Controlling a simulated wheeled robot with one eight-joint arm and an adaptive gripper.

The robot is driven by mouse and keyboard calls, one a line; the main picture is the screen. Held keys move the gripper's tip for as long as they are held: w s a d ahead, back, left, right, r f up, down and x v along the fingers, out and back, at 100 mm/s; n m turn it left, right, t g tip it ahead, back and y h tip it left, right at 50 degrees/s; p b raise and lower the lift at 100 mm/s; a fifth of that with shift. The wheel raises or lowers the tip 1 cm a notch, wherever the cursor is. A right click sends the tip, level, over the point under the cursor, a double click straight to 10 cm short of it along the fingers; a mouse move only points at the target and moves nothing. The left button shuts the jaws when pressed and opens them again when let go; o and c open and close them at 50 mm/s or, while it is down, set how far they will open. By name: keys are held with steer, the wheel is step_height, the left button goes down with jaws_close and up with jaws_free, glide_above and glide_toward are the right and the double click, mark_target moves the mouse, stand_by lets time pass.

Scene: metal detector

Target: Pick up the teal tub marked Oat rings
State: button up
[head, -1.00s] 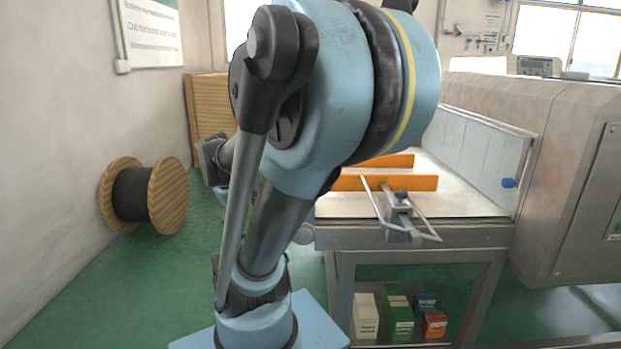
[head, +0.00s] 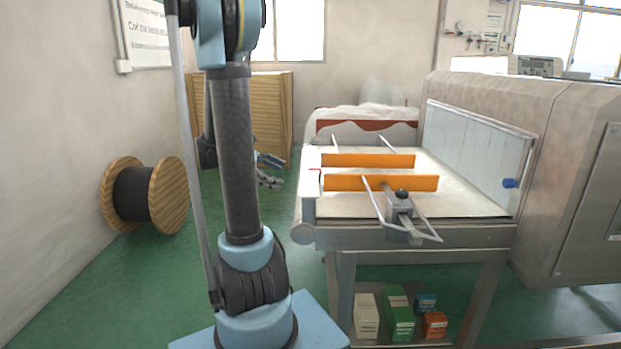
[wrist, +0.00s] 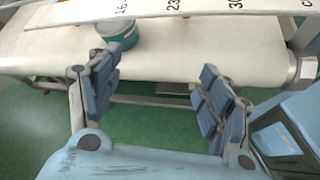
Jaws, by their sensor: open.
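A teal tub (wrist: 122,40) with a pale lid stands on the pale belt in the wrist view, near the belt's edge and partly under a numbered ruler strip. Its label cannot be read. I cannot make out the tub in the head view. My gripper (wrist: 160,82) is open and empty, with its left finger just short of the tub and the right finger well to the right of it. In the head view my gripper (head: 271,171) is beyond my arm, left of the conveyor table.
The conveyor table (head: 460,205) carries two orange guide rails (head: 380,183) and leads to a grey machine (head: 575,130). Several boxes (head: 400,315) stand on the shelf below. A cable spool (head: 170,195) stands at left and a wooden crate (head: 270,100) behind my arm. Green floor lies between.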

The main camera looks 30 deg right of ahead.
steer(key=shift+w+d+f+n+g+h, duration=1.25)
steer(key=shift+w+d+g+h, duration=1)
steer(key=shift+w, duration=1.8)
steer(key=shift+g, duration=0.25)
steer(key=x, duration=1.2)
steer(key=shift+d+f, duration=0.15)
steer(key=shift+d, duration=0.2)
steer(key=shift+x, duration=2.6)
steer(key=shift+w, duration=0.25)
steer(key=c, duration=1.2)
steer(key=shift+c, duration=0.6)
